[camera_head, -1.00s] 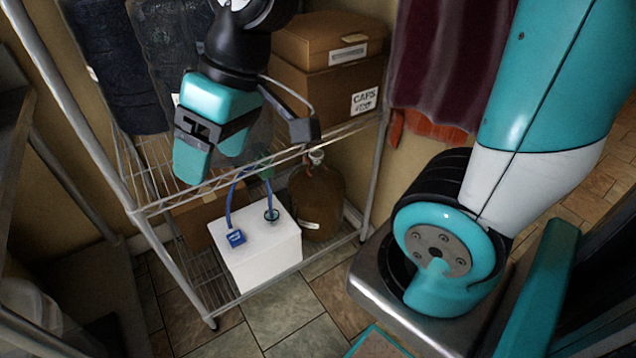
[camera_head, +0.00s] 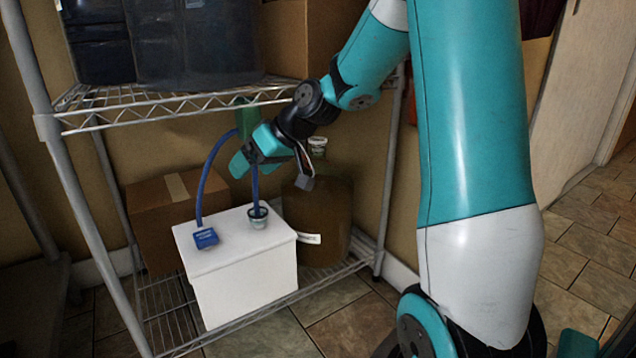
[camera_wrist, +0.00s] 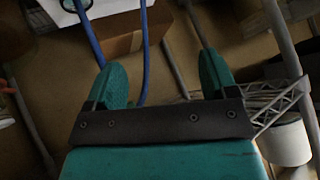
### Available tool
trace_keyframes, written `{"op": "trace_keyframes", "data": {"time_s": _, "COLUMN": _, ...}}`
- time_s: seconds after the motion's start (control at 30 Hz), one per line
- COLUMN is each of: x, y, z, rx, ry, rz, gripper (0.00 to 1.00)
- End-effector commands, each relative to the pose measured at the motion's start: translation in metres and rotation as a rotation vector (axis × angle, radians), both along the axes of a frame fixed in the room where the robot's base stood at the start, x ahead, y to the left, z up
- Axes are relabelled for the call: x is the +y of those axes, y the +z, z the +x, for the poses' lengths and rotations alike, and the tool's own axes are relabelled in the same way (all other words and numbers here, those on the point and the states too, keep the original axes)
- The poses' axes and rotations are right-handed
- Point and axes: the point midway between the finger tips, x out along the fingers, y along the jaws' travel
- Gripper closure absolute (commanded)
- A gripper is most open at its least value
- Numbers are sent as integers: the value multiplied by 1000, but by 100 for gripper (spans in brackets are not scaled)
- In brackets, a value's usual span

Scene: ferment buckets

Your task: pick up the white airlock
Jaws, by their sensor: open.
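No part is clearly recognisable as the white airlock. A small pale piece (camera_head: 317,146) sits on top of the brown jug (camera_head: 325,205), just right of my wrist; I cannot tell whether it is the airlock. My gripper (camera_head: 250,150) is below the upper shelf, above the white lidded bucket (camera_head: 245,280), with its fingers apart. In the wrist view my gripper (camera_wrist: 163,75) is open, with a blue tube (camera_wrist: 145,50) passing between the fingers. The tube runs from a blue block (camera_head: 205,238) on the lid up behind my gripper, with a strand down to a grommet (camera_head: 258,215).
A wire shelf (camera_head: 150,103) hangs above my gripper, carrying dark containers (camera_head: 185,40) and a cardboard box (camera_head: 310,40). Another cardboard box (camera_head: 165,205) stands behind the bucket. The shelf's front post (camera_head: 75,190) is at left. Tiled floor lies open at right.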

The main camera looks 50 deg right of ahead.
Motion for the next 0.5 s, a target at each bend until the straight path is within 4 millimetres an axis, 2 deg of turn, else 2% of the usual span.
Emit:
{"op": "trace_keyframes", "data": {"time_s": 0.03, "x": -49, "y": -28, "z": 14, "rx": -87, "ry": -43, "rz": 12, "gripper": 21}}
{"op": "trace_keyframes", "data": {"time_s": 0.13, "x": -131, "y": -30, "z": 21, "rx": -274, "ry": -80, "rz": 8, "gripper": 21}}
{"op": "trace_keyframes", "data": {"time_s": 0.2, "x": -186, "y": -32, "z": 12, "rx": -399, "ry": -106, "rz": -14, "gripper": 21}}
{"op": "trace_keyframes", "data": {"time_s": 0.3, "x": -250, "y": -33, "z": -13, "rx": -546, "ry": -140, "rz": -60, "gripper": 21}}
{"op": "trace_keyframes", "data": {"time_s": 0.4, "x": -291, "y": -32, "z": -40, "rx": -647, "ry": -161, "rz": -103, "gripper": 21}}
{"op": "trace_keyframes", "data": {"time_s": 0.5, "x": -312, "y": -29, "z": -57, "rx": -703, "ry": -171, "rz": -132, "gripper": 21}}
